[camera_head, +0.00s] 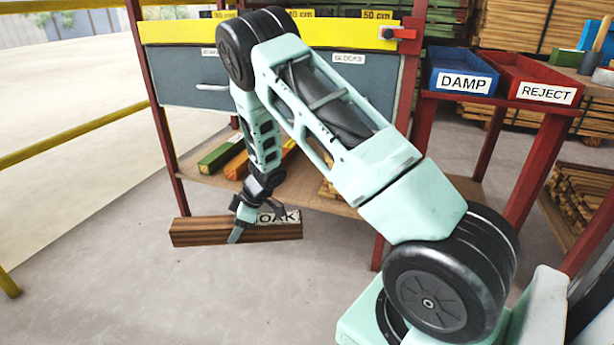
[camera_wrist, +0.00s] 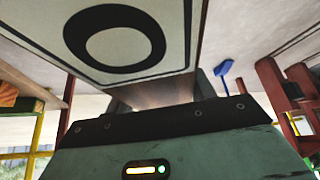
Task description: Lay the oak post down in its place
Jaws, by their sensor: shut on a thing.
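My gripper (camera_head: 238,226) is shut on the oak post (camera_head: 200,232), a dark brown striped block with a white OAK label. The post is level and lies crosswise in front of the lower shelf (camera_head: 345,206); its height against the shelf is hard to judge. In the wrist view the post (camera_wrist: 195,45) fills the upper middle, its label showing a large black O close to the jaws (camera_wrist: 160,98). On the lower shelf lie a green post (camera_head: 220,153) and an orange post (camera_head: 237,166), partly behind my arm. The post's own place is not clearly seen.
Above the shelf are grey drawers (camera_head: 190,82) under a yellow beam (camera_head: 180,32). Red uprights (camera_head: 160,120) frame the shelf. A blue DAMP tray (camera_head: 462,70) and a red REJECT tray (camera_head: 535,80) stand at the right. The floor at front left is clear.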

